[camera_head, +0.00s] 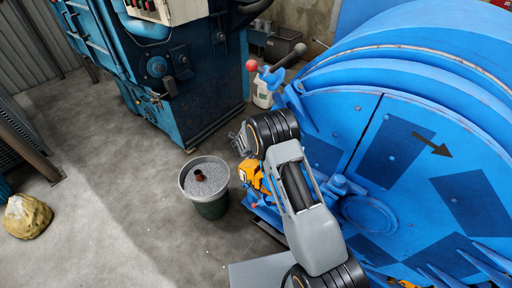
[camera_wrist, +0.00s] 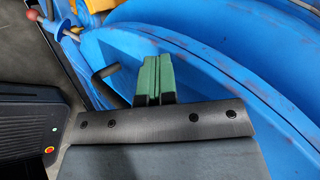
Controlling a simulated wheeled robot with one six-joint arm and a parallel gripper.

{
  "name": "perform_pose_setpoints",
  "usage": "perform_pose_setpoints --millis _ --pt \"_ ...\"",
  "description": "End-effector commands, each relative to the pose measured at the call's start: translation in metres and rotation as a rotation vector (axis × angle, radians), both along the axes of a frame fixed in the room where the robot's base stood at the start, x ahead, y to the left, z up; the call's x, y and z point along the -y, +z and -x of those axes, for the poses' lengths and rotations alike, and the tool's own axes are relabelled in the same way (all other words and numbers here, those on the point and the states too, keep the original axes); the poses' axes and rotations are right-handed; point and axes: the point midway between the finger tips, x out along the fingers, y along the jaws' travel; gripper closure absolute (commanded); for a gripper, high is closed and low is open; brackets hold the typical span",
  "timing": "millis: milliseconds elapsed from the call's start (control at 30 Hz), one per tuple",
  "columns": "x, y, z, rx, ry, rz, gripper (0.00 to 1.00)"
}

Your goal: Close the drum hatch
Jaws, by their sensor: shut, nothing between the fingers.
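The large blue drum (camera_head: 440,120) fills the right side of the head view. Its round face has dark panels, a black arrow and a dark straight seam; I cannot tell from it how far the hatch stands open. In the wrist view the curved blue rims (camera_wrist: 220,70) of the drum machine run across the right side. My gripper (camera_wrist: 153,78) shows there as two green fingers pressed together, with nothing between them. The fingertips lie in front of a blue curved surface; contact cannot be told. A dark handle (camera_wrist: 105,74) is left of the fingers. My arm hides part of the drum face in the head view.
A red-knobbed lever (camera_head: 252,65) stands at the drum's left edge; its red knob also shows in the wrist view (camera_wrist: 32,15). A bucket of grey grit (camera_head: 208,205) stands left of my arm. A blue machine (camera_head: 185,75) stands behind. The floor at left is mostly clear.

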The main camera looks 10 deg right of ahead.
Motion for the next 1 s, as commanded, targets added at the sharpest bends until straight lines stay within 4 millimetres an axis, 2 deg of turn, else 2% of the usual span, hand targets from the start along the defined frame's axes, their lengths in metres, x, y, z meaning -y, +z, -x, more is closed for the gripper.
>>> perform_pose_setpoints --millis 133,433,700,1000 --pt "-0.028 -0.001 0.015 -0.005 0.012 -0.004 1.0" --pt "-0.063 0.04 0.044 -0.006 0.011 -0.007 1.0" --pt "-0.079 0.061 0.059 -0.009 0.008 -0.006 1.0" --pt "-0.088 0.062 0.062 -0.032 0.058 -0.011 1.0"
